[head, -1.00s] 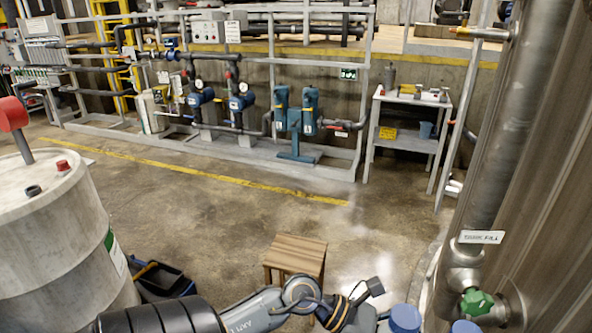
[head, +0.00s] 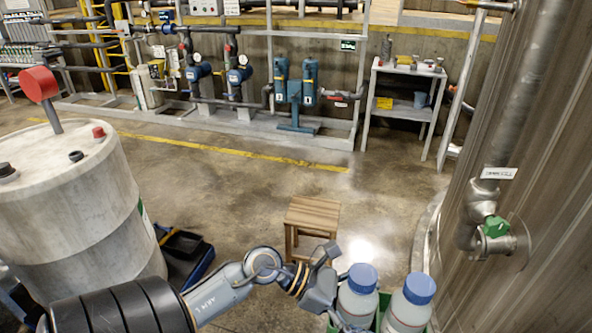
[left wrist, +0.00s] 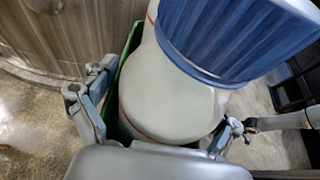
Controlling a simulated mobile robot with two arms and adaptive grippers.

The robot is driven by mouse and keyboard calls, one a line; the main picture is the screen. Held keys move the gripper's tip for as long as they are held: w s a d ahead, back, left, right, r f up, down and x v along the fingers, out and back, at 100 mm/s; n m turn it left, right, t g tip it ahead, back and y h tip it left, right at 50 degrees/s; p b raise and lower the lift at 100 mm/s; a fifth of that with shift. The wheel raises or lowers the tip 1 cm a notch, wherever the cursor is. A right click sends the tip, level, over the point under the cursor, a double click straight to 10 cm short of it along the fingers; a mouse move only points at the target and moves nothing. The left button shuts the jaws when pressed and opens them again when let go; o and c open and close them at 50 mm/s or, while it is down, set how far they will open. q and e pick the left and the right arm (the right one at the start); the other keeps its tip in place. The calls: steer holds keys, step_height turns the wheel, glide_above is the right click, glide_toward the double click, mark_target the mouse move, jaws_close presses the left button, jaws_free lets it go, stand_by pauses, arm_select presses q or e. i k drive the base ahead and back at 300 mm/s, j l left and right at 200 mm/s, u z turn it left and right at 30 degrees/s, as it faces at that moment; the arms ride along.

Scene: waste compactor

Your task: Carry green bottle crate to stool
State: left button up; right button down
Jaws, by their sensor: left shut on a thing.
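The green bottle crate (head: 384,302) shows at the bottom edge of the head view, with white bottles (head: 357,305) under blue caps standing in it. Most of the crate is cut off. My left gripper (head: 340,318) reaches the crate's left side and is shut on it. The left wrist view shows the gripper fingers (left wrist: 155,118) on either side of the green crate wall (left wrist: 127,52), close to one bottle (left wrist: 165,90). The exact contact is partly hidden. The wooden stool (head: 313,213) stands on the floor beyond my left wrist, its top bare. My right gripper is out of view.
A large grey drum (head: 85,210) with a red knob stands at left, a dark blue bin (head: 185,255) beside it. At right are a tank wall (head: 530,170) and a pipe with a green valve (head: 496,227). Floor around the stool is open; pipework and a shelf stand behind.

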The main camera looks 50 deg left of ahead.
mark_target(319, 212)
steer(key=u, duration=1.35)
